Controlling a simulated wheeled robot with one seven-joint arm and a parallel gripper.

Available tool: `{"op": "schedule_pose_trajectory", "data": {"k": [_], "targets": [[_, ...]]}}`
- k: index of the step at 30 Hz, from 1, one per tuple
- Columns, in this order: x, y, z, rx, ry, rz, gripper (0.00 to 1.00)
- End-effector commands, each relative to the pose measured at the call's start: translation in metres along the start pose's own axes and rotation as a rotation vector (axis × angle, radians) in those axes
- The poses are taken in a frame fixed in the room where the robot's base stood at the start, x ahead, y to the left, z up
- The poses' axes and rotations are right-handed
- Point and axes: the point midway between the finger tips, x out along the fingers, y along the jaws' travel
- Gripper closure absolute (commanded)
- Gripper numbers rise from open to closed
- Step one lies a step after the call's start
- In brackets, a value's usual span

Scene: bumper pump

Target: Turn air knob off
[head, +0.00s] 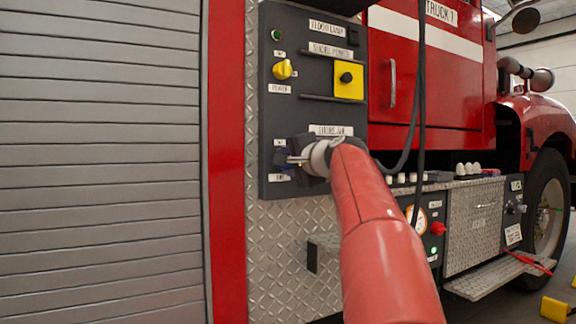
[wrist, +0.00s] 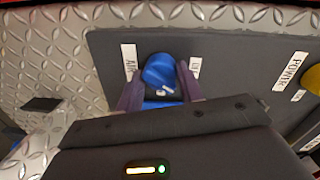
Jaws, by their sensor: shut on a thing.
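The blue air knob (wrist: 160,72) sits on the dark control panel (wrist: 235,62) in the wrist view, between two white labels. My gripper (wrist: 160,90) has one finger on each side of the knob and is shut on it. In the head view my gripper (head: 290,160) reaches the lower part of the panel (head: 310,105), just below the "SHORE AIR" label (head: 331,130). There my gripper and red arm hide most of the knob.
A yellow power knob (head: 282,69) and a yellow socket cover (head: 349,80) sit higher on the panel. Dark cables (head: 420,100) hang right of it. A grey roller shutter (head: 100,150) fills the left. A metal step (head: 497,279) juts out at lower right.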

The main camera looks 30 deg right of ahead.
Motion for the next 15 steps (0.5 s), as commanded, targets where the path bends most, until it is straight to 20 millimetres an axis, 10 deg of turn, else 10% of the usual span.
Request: {"op": "schedule_pose_trajectory", "data": {"k": [15], "targets": [[-0.0003, -0.0005, 0.0011, -0.422, 0.026, 0.022, 0.86]]}}
